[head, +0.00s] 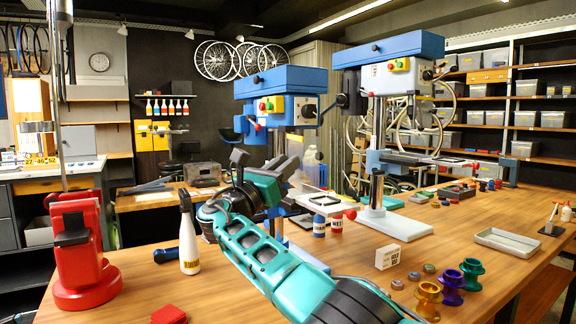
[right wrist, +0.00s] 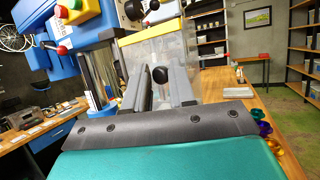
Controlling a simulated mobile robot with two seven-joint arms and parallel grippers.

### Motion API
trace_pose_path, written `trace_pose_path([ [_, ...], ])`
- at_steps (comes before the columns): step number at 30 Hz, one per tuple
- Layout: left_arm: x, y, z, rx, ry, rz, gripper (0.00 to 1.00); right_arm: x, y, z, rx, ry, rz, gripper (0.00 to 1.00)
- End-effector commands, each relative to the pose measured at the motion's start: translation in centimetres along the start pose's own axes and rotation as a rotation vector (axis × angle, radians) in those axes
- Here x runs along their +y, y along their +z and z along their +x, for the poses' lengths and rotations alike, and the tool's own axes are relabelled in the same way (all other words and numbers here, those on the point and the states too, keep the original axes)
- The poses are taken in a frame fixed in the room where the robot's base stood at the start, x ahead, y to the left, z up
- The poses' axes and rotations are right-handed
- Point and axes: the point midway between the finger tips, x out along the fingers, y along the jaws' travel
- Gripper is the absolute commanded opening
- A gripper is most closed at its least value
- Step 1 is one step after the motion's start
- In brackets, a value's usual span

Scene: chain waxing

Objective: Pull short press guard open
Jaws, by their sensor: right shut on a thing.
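The short press (head: 280,82) is the nearer blue drill press, standing on the bench in the head view. Its clear guard (right wrist: 150,52) has a yellow upper edge and fills the middle of the right wrist view. A round black knob (right wrist: 160,74) shows on the guard's front. My right gripper (head: 262,165) is at the front of the press, with its arm reaching in from the lower right. In the right wrist view its two dark fingers (right wrist: 161,88) lie either side of the knob, shut on it. Contact at the fingertips is partly hidden. My left gripper is out of view.
A taller blue press (head: 388,52) stands behind to the right.

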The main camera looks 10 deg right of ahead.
Motion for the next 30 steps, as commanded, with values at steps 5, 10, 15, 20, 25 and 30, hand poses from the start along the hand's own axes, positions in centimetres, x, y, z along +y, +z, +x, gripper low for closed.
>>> trace_pose_path([
  [5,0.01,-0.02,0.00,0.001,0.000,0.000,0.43,0.76,0.72,0.13,-0.009,0.027,0.009,0.00],
  [10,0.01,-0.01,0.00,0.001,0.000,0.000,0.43,0.84,0.79,0.14,-0.009,0.026,0.011,0.00],
  [15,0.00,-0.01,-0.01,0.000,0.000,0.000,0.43,0.84,0.84,0.17,-0.010,0.025,0.012,0.00],
  [20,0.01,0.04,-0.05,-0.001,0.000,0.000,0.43,0.82,0.87,0.21,-0.011,0.025,0.012,0.00],
  [25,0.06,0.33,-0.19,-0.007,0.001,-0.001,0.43,0.79,0.88,0.25,-0.012,0.024,0.010,0.34],
  [30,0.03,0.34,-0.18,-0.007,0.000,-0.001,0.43,0.77,0.79,0.25,-0.012,0.023,0.007,0.48],
])
